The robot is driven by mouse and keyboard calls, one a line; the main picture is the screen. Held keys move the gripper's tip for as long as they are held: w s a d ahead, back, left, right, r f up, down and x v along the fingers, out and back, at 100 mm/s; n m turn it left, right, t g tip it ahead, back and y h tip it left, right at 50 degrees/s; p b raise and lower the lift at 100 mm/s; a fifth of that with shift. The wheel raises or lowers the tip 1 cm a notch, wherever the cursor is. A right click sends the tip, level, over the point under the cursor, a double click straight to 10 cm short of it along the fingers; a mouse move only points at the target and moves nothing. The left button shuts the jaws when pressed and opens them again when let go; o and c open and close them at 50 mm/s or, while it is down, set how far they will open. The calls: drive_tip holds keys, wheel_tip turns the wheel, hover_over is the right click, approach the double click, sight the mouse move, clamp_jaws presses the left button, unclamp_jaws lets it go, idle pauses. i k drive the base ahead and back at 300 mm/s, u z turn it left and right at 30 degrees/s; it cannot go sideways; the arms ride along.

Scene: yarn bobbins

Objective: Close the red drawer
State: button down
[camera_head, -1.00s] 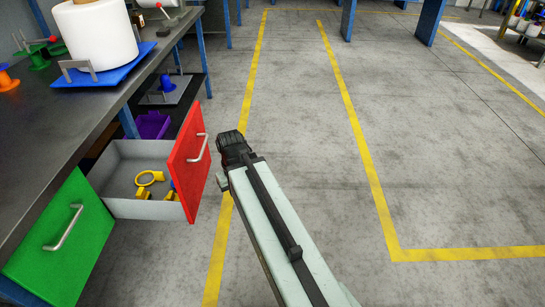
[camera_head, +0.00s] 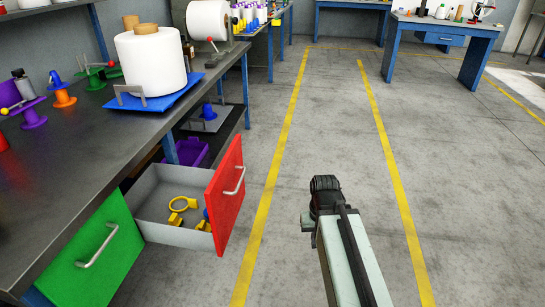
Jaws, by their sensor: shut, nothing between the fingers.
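The red drawer (camera_head: 224,199) stands pulled out from under the dark workbench, its red front with a silver handle (camera_head: 235,181) facing right. Its grey open box (camera_head: 165,232) holds yellow parts, one of them a ring (camera_head: 182,204), and a small blue part at the front. My gripper (camera_head: 325,188) is to the right of the drawer front, over the floor, with a clear gap between them. It is shut and empty; its fingertips are hard to make out from behind.
A green drawer front (camera_head: 95,255) is nearer on the left. The workbench (camera_head: 110,135) carries a large white bobbin (camera_head: 152,68) on a blue base and small coloured spools. A purple bin (camera_head: 188,151) sits on the low shelf. The floor (camera_head: 330,120) to the right is open, with yellow lines.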

sight(221, 190)
drive_tip(key=z, duration=0.55)
drive_tip(key=k, duration=1.35)
drive_tip(key=u, duration=1.5)
drive_tip(key=i, duration=1.05)
drive_tip(key=z, duration=0.05)
